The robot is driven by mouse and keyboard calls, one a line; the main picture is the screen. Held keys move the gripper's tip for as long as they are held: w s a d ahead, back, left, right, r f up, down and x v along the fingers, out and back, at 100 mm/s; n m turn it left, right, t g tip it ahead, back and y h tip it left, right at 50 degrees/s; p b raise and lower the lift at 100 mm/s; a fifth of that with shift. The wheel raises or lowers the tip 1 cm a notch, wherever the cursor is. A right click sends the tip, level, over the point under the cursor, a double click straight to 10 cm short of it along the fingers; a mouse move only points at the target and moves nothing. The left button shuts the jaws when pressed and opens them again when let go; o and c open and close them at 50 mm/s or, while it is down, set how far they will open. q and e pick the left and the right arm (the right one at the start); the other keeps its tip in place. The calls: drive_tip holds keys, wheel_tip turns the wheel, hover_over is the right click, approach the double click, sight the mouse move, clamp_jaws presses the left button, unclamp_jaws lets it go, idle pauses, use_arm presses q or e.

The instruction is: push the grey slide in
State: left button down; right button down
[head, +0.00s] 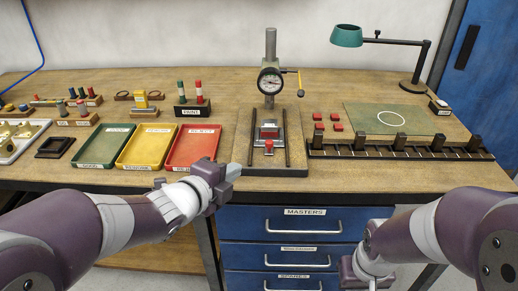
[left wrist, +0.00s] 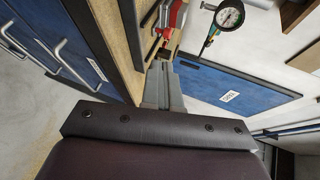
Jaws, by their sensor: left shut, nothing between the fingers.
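The grey slide (head: 269,132) sits between two dark rails on the base (head: 292,170) of the gauge stand. A red knob (head: 268,147) is at its near end. My left gripper (head: 234,172) is shut and empty, left of the base's front corner and apart from the knob. Its grey fingers (left wrist: 162,86) also show in the left wrist view, with red parts of the fixture above them. My right gripper (head: 352,272) is low at the right, in front of the drawers; its fingers cannot be made out.
The dial gauge (head: 270,81) stands on a post above the slide. The red tray (head: 193,147) lies left of the base. A black rack (head: 400,151) and several red blocks (head: 337,127) lie to the right. Blue drawers (head: 280,222) are below the table's front edge.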

use_arm(q)
drive_tip(key=b, duration=0.1)
approach(267, 146)
drive_tip(key=shift+w+d+f, duration=0.15)
drive_tip(key=shift+w+f, duration=0.15)
drive_tip(key=shift+f, duration=0.25)
drive_tip(key=shift+w+d+f, duration=0.2)
drive_tip(key=shift+w+f, duration=0.1)
drive_tip(key=shift+f, duration=0.2)
drive_tip(key=shift+w+d+f, duration=0.1)
drive_tip(key=shift+w+d, duration=0.25)
drive_tip(key=shift+w, duration=0.35)
drive_tip(key=shift+w+d+r, duration=0.1)
drive_tip(key=shift+w+d, duration=0.25)
drive_tip(key=shift+w, duration=0.35)
drive_tip(key=shift+w+d+f, duration=0.1)
drive_tip(key=shift+w+d, duration=0.25)
drive_tip(key=shift+w, duration=0.35)
use_arm(e)
drive_tip(key=shift+f, duration=0.55)
